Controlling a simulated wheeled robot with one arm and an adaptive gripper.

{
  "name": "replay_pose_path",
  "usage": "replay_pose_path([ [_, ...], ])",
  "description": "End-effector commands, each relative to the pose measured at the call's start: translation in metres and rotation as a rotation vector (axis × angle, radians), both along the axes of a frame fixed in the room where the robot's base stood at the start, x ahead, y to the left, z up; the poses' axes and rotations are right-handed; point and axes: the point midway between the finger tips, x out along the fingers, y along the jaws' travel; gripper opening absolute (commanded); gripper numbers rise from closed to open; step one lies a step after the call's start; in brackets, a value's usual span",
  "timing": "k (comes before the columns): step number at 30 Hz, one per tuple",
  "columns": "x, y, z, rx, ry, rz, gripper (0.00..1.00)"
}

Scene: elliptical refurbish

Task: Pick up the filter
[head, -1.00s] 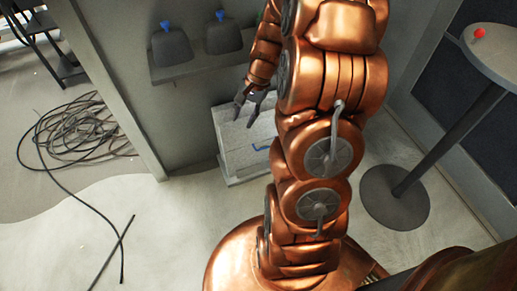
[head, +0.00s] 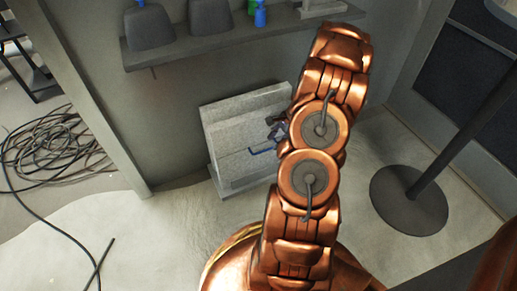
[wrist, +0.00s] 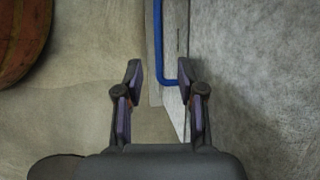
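What looks like the filter is a pale grey, box-shaped block (head: 228,141) standing low against the wall in the head view. A blue bent handle (head: 262,150) is on its near face. In the wrist view the block's pale edge (wrist: 174,28) and the blue handle (wrist: 159,42) run down from the top. My gripper (wrist: 161,78) is open and empty, with its fingers on either side of the handle's lower bend. I cannot tell how far the fingertips are from it in depth. In the head view my gripper (head: 275,131) is beside the handle, partly hidden by my arm.
A wall shelf (head: 190,48) with dark containers and a blue bottle (head: 260,14) is above the block. A pole with a round base (head: 409,199) stands to the right. Coiled cables (head: 50,150) lie at the left. The floor in front is mostly clear.

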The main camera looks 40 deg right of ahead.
Motion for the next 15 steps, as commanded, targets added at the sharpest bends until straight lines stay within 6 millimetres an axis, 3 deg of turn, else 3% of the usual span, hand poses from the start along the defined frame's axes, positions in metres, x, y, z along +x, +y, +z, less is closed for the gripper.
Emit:
replay_pose_path([
  [15,0.012,0.019,-0.044,0.001,0.001,0.002,0.39],
])
